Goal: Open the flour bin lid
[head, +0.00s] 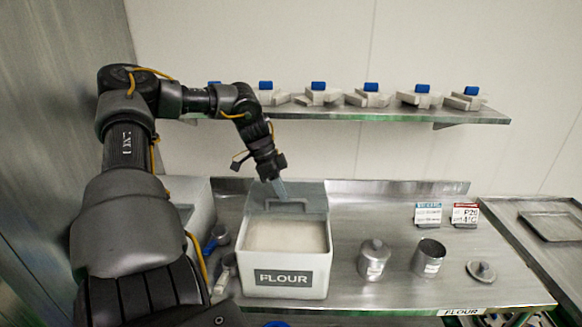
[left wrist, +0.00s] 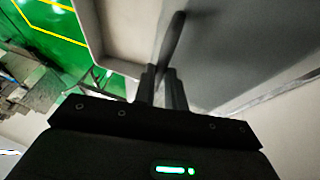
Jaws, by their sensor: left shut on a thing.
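The flour bin (head: 285,285) is a white box labelled FLOUR on the steel counter, with pale flour (head: 286,236) showing inside. Its grey lid (head: 312,200) is raised and stands tilted up at the back edge of the bin, with a bar handle on its face. My left gripper (head: 279,187) is at the upper part of the lid, shut on its handle. In the left wrist view the gripper fingers (left wrist: 163,88) close around the dark handle bar (left wrist: 172,45), with the grey lid (left wrist: 225,40) behind. My right gripper is not in view.
A lidded steel canister (head: 374,260), an open canister (head: 428,257) and a loose lid (head: 481,271) stand right of the bin. Small sign cards (head: 428,214) stand behind. A wall shelf (head: 380,113) holds several blue-topped parts above. Steel and blue-handled tools lie left of the bin.

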